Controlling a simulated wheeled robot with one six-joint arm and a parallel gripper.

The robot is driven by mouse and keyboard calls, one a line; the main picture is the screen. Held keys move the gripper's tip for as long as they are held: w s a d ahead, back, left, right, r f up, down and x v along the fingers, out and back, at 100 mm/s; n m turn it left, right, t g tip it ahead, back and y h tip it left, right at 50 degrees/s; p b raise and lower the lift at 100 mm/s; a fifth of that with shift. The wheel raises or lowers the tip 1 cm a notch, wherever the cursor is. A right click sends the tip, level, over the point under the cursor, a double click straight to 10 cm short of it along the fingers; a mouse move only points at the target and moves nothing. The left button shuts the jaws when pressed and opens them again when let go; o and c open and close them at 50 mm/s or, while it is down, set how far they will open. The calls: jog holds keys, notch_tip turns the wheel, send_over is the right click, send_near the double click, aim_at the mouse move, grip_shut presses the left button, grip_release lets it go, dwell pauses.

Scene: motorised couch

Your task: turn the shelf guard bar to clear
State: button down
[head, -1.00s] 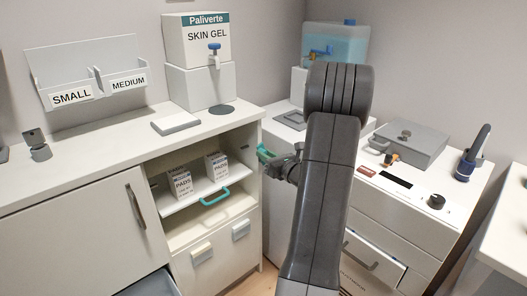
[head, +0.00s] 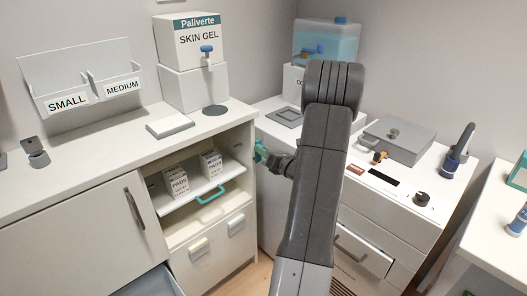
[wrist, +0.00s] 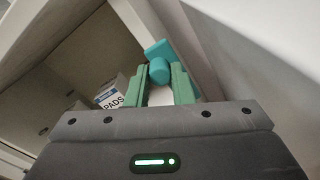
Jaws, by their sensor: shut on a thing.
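The shelf guard bar, a teal piece with a rounded knob (wrist: 159,70), shows in the wrist view between the two green fingers of my gripper (wrist: 161,88). My gripper is shut on it. In the head view my gripper (head: 264,153) is at the right front edge of the open cabinet (head: 245,135), beside the shelf opening. The bar is small there and mostly hidden by the fingers, so its exact angle cannot be told. The white shelf (head: 183,201) sits in the opening with a teal handle (head: 211,196) on its front and two PADS boxes (head: 176,181) on it.
To the right, a white drawer unit (head: 390,215) holds a grey lidded box (head: 395,140).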

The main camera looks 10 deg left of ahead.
jog(key=c, duration=1.3)
grip_release()
jog(key=shift+o, duration=0.2)
jog(key=shift+d, duration=0.1)
jog(key=p+v, duration=0.1)
jog(key=v, duration=1.2)
jog(key=shift+s+d, duration=0.25)
jog(key=shift+d, duration=0.05)
jog(key=shift+a, duration=0.1)
jog(key=b+x, duration=0.1)
jog(key=x, duration=1.2)
jog(key=shift+w+a, duration=0.25)
jog(key=shift+a, duration=0.05)
